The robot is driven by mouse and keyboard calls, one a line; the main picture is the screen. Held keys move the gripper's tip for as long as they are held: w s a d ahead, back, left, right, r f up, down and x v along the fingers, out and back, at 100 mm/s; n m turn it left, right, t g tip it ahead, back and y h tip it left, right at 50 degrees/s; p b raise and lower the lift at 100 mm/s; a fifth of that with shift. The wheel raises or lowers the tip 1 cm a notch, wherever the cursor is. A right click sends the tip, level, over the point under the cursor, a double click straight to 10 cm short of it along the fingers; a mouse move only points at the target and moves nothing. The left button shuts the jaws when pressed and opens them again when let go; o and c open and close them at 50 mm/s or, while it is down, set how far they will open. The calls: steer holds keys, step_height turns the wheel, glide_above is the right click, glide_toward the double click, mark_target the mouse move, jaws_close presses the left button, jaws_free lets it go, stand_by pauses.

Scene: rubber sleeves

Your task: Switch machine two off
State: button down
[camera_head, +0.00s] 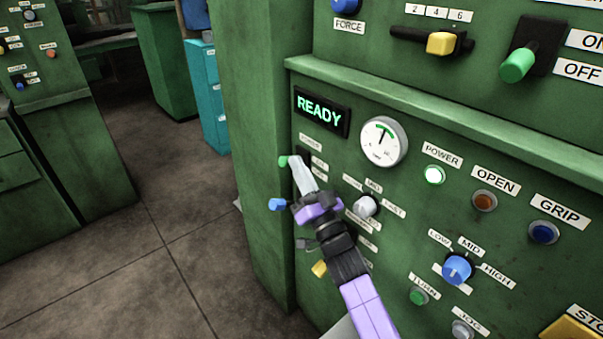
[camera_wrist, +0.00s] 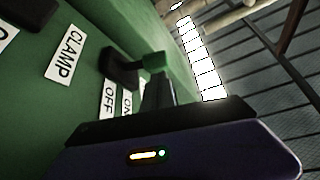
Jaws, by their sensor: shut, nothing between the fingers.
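A green machine panel (camera_head: 400,205) fills the right of the head view; I see no number marking it as machine two. A small lever with a green tip (camera_head: 284,160) sticks out at its left edge. In the wrist view the lever's green tip (camera_wrist: 156,62) sits on a black arm, near an OFF label (camera_wrist: 107,99) and an ON label (camera_wrist: 127,102). My gripper (camera_head: 296,161) is shut and empty, its fingertips (camera_wrist: 157,80) right at the green tip; I cannot tell if they touch. The READY display (camera_head: 320,111) and the POWER lamp (camera_head: 434,174) glow green.
Below the green lever are a blue-tipped lever (camera_head: 278,204) and a yellow-tipped one (camera_head: 320,268). A larger green-handled switch (camera_head: 517,65) with ON and OFF labels is at the upper right. A CLAMP label (camera_wrist: 64,52) shows in the wrist view. Floor (camera_head: 180,220) on the left is free.

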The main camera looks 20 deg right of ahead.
steer(key=shift+a+f+n+y, duration=0.15)
steer(key=shift+n+y, duration=0.15)
steer(key=shift+n, duration=0.3)
steer(key=shift+d+f+n+y, duration=0.15)
steer(key=shift+n+y, duration=0.15)
steer(key=shift+n, duration=0.3)
steer(key=f+n+y, duration=0.1)
steer(key=f+n+y+b, duration=0.1)
steer(key=shift+a+f+n, duration=0.25)
steer(key=shift+f+n, duration=0.05)
steer(key=shift+r, duration=0.1)
